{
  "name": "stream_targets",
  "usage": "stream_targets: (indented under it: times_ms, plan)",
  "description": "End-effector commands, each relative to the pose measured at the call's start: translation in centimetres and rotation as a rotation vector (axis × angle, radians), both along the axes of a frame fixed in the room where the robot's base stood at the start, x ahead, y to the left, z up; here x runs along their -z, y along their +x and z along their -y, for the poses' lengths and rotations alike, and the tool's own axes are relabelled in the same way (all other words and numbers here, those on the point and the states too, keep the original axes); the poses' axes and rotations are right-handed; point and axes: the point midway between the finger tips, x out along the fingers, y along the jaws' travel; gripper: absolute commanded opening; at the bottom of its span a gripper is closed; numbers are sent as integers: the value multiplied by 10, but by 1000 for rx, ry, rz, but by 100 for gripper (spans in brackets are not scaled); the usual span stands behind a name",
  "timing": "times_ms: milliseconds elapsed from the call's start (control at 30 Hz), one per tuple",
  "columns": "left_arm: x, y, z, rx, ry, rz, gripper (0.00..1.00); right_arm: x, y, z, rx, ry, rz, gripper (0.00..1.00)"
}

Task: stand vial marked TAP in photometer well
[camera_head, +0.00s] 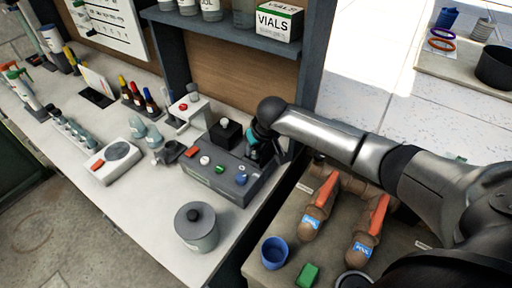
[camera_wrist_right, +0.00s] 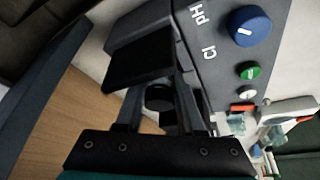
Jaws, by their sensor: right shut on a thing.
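My right gripper (camera_head: 255,148) is at the box's right rear end. In the right wrist view, its fingers (camera_wrist_right: 160,100) are shut on a dark round-capped thing (camera_wrist_right: 159,97), likely the vial. Its body and any TAP marking are hidden. A black block (camera_wrist_right: 150,60) is just beyond the fingers. I cannot tell whether the held thing is in the well. My left gripper is out of view.
A grey lidded pot (camera_head: 196,227) is in front, and a white round-topped device (camera_head: 113,160) is to the left. The shelf post and pipes with orange handles (camera_head: 327,190) are close to my right arm.

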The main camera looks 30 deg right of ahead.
Motion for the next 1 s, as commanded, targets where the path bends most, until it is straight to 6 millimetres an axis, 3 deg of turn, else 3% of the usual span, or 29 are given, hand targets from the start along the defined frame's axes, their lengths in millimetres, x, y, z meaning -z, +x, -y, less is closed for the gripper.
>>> stream_targets:
  times_ms: [33, 333, 800, 1000]
  plan:
    - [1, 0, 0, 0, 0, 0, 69, 13, -9, -1, 4, 2, -29, 39]
    - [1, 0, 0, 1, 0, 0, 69, 13, -10, 1, 5, -2, -33, 72]
    - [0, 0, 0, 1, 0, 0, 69, 12, -10, 5, 7, -11, -32, 73]
    - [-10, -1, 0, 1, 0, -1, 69, 2, -9, 5, 9, -12, -30, 73]
